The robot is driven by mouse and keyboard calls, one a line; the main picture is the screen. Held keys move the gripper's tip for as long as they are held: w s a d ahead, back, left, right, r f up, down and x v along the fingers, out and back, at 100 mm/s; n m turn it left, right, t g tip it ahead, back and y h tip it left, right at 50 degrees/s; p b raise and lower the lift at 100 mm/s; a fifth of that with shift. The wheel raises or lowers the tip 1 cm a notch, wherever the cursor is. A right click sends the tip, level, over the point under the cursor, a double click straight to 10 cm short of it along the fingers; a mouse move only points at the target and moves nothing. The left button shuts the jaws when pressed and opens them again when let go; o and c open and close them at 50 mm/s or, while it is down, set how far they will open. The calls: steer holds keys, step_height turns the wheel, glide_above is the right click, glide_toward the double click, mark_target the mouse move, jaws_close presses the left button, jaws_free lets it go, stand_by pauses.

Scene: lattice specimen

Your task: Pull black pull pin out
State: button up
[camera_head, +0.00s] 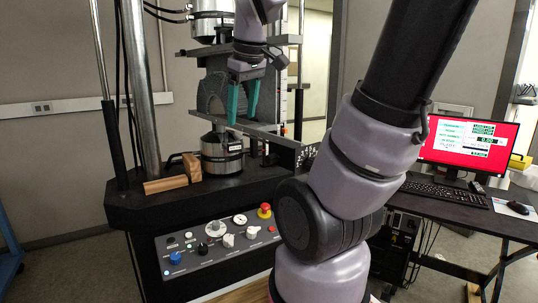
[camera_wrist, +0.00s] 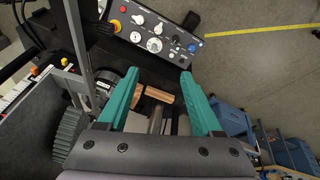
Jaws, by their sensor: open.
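My gripper (camera_head: 242,122) hangs in front of the testing machine with its two teal fingers apart and pointing down. In the wrist view my gripper (camera_wrist: 159,74) is open, with nothing held between the fingertips. The lower metal fixture (camera_head: 221,153) stands just below and left of the fingers in the head view; part of it shows beside a finger in the wrist view (camera_wrist: 106,84). A small dark upright part (camera_head: 267,154) stands right of the fixture; I cannot tell whether it is the black pull pin. I cannot make out the pin clearly in either view.
Wooden blocks (camera_head: 191,168) lie on the machine's black base, left of the fixture. A control panel (camera_head: 218,240) with a red stop button (camera_head: 265,210) faces front. A steel column (camera_head: 140,90) rises at left. A desk with a monitor (camera_head: 469,140) stands at right.

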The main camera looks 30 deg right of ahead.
mark_target(274, 158)
steer(key=w+d+f+n+g+h, duration=0.55)
steer(key=w+d+n, duration=0.35)
steer(key=n, duration=0.7)
steer(key=shift+t+y, duration=0.25)
steer(key=shift+y, duration=0.1)
steer(key=x, duration=0.6)
steer(key=a+x, duration=0.1)
steer(key=x, duration=0.3)
steer(key=shift+w+a+f, duration=0.1)
steer(key=shift+w+f, duration=0.15)
steer(key=shift+f, duration=0.15)
jaws_close()
